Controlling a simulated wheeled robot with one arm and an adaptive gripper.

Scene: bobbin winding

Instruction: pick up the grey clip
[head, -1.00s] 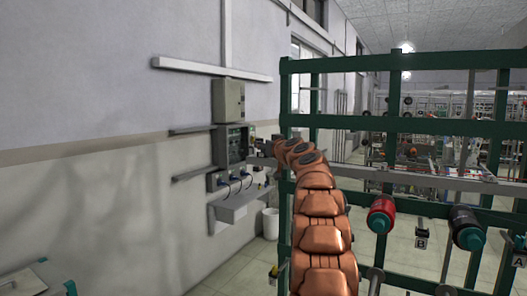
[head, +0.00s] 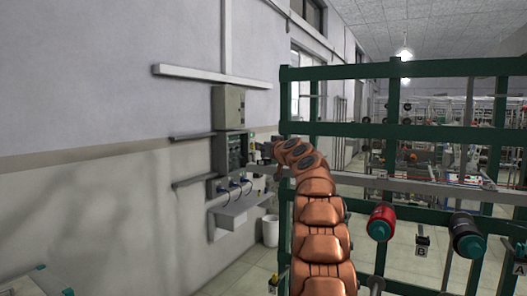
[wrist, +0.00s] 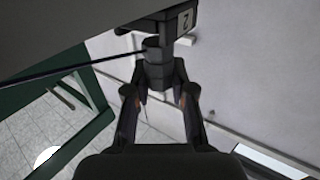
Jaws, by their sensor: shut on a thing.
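In the wrist view, my gripper (wrist: 160,92) has its two dark fingers closed in on a dark grey stepped piece (wrist: 158,66), which I take to be the grey clip. The piece hangs just under a dark block marked 2 (wrist: 185,20); I cannot tell whether they touch. In the head view, my copper arm reaches up and forward along the left end of the green rack. My gripper's end is small and dark there, and I cannot make out the clip.
The green rack (head: 395,130) fills the right side. A red spool (head: 381,222) and a black spool (head: 467,236) sit on it. A wall box (head: 228,107), an electrical panel and a grey shelf (head: 238,210) are on the left wall. A white bin (head: 270,230) stands below.

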